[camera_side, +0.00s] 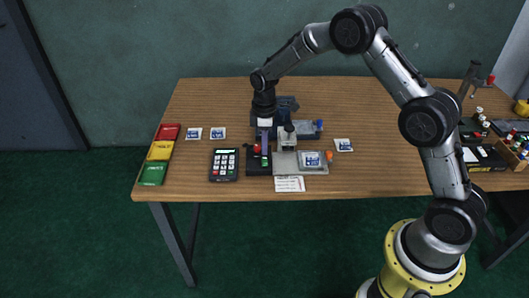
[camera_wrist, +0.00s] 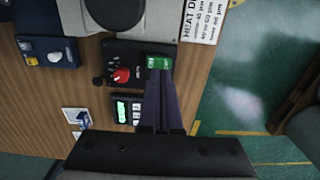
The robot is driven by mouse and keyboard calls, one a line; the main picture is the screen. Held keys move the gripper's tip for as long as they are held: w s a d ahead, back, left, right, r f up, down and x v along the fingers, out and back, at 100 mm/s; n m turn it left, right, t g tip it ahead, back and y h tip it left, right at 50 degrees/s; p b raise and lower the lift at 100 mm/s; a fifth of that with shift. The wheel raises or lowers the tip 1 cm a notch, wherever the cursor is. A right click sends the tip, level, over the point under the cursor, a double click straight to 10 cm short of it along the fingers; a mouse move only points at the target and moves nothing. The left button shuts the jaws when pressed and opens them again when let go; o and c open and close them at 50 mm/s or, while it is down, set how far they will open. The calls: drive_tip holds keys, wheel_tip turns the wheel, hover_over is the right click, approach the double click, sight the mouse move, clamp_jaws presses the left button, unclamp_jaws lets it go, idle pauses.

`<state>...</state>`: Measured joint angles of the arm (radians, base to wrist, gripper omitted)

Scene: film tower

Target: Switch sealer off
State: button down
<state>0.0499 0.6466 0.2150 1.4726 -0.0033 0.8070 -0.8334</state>
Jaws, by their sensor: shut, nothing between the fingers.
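The sealer's dark control box (camera_side: 253,168) stands on the table beside the grey sealer plate (camera_side: 285,163). It carries a red knob (camera_wrist: 121,75) and a green rocker switch (camera_wrist: 159,62), and the switch also shows in the side view (camera_side: 265,161). The lettering on the switch is too small to read. My gripper (camera_side: 265,153) points down at the box, with its fingers together and empty. In the wrist view the fingertips (camera_wrist: 160,76) lie right at the switch's near edge and partly cover it. I cannot tell whether they touch it.
A keypad device (camera_side: 224,164) lies left of the box. Red (camera_side: 167,132), yellow (camera_side: 160,150) and green (camera_side: 152,173) trays line the table's left edge. A printed card (camera_side: 290,184) lies in front of the sealer. Small packets lie around. The table's right half has bare room.

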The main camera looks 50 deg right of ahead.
sight(264, 158)
wheel_tip(264, 158, up, 11)
idle(0.3)
drive_tip(key=shift+w+d+f, duration=0.1)
drive_tip(key=shift+w+d, duration=0.45)
drive_tip(key=shift+f, duration=0.1)
wheel_tip(264, 158, down, 14)
idle(0.7)
